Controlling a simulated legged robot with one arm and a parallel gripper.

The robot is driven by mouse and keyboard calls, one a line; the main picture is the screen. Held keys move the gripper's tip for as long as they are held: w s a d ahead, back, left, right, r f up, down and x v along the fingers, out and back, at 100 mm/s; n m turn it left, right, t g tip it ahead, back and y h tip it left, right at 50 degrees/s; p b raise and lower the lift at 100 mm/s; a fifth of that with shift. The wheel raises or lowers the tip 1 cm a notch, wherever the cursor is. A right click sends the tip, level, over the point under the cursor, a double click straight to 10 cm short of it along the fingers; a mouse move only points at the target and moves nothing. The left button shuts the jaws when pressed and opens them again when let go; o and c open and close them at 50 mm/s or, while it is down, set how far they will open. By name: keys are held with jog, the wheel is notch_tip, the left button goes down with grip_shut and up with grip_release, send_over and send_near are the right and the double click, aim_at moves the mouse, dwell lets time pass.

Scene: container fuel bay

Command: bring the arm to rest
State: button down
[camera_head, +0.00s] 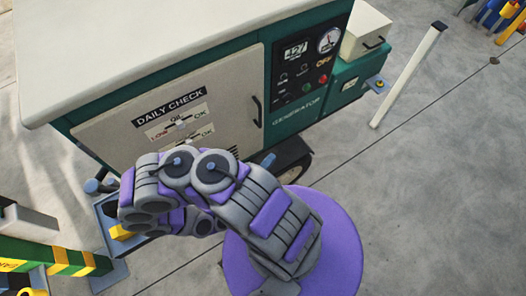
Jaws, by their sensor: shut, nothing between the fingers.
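My arm (280,222), grey with purple panels, rises from a round purple base and bends to the left. Its folded joints (200,170) are in front of the lower part of the generator. I cannot make out the gripper's fingers; they seem hidden behind or below the folded links. Nothing is seen held by the arm.
The green and cream generator (160,95) stands close ahead, with a "DAILY CHECK" door and a gauge panel (305,65). A white post (408,75) is at right. Green and yellow bars (60,262) are at lower left. Concrete floor (440,190) at right is clear.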

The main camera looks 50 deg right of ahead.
jog(key=shift+a, duration=0.1)
notch_tip(320, 180, up, 20)
jog(key=a+m+g+y, duration=0.3)
jog(key=m+g, duration=0.7)
jog(key=m, duration=1.2)
jog(key=s+a+r+m+t+y, duration=0.3)
jog(key=s+a+r+m+y, duration=0.1)
jog(key=a+r+m+y, duration=0.3)
jog(key=s+a+r+m+t+y, duration=0.3)
jog(key=a+r+m+y, duration=0.4)
jog(key=a, duration=0.3)
jog(key=shift+s+m+t+y, duration=0.3)
jog(key=shift+s+m+y, duration=0.25)
jog(key=shift+s, duration=0.2)
